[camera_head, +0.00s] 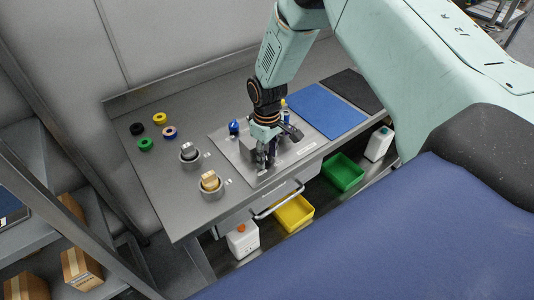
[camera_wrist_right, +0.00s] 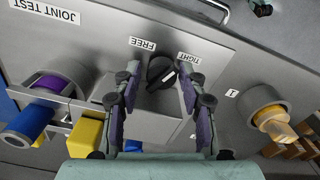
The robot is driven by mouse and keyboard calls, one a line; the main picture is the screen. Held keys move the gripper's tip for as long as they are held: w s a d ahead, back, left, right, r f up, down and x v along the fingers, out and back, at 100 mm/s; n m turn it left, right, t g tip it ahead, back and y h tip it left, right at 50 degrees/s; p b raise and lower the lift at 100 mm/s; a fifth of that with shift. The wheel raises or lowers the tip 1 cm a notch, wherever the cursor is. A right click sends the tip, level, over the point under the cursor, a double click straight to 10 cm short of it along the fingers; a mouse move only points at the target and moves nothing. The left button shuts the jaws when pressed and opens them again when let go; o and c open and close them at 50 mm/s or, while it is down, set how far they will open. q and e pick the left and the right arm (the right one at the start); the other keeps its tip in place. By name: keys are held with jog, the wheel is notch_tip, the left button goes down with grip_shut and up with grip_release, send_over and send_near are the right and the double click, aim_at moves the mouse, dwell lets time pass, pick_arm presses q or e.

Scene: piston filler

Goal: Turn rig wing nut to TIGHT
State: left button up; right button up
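The rig wing nut (camera_wrist_right: 160,71), a black round knob with a white mark, sits on the grey rig panel (camera_wrist_right: 85,45) in the right wrist view. The labels FREE (camera_wrist_right: 142,44) and TIGHT (camera_wrist_right: 189,58) stand beside it. The white mark slants toward the TIGHT side. My right gripper (camera_head: 266,160) points down at the panel in the head view. Its fingers are apart, one on each side of the knob, in the wrist view; I cannot tell whether they touch it. In the head view the gripper hides the nut. My left gripper is not in view.
Beside the nut are a purple-and-blue cylinder (camera_wrist_right: 24,124) and a yellow block (camera_wrist_right: 85,137). Several coloured rings (camera_head: 145,144) lie at the bench's left. A blue mat (camera_head: 326,110) lies at right; bins (camera_head: 295,213) stand below.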

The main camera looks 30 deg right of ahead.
aim_at(267, 158)
jog(key=shift+s+r, duration=0.15)
jog(key=c, duration=0.4)
grip_shut()
jog(key=shift+r+m+p, duration=0.1)
jog(key=shift+m+p, duration=0.4)
jog(key=shift+m, duration=0.3)
jog(key=shift+a+m, duration=0.1)
jog(key=shift+m, duration=0.8)
jog(key=o, duration=0.8)
grip_release()
jog(key=shift+c, duration=0.2)
notch_tip(267, 158, up, 12)
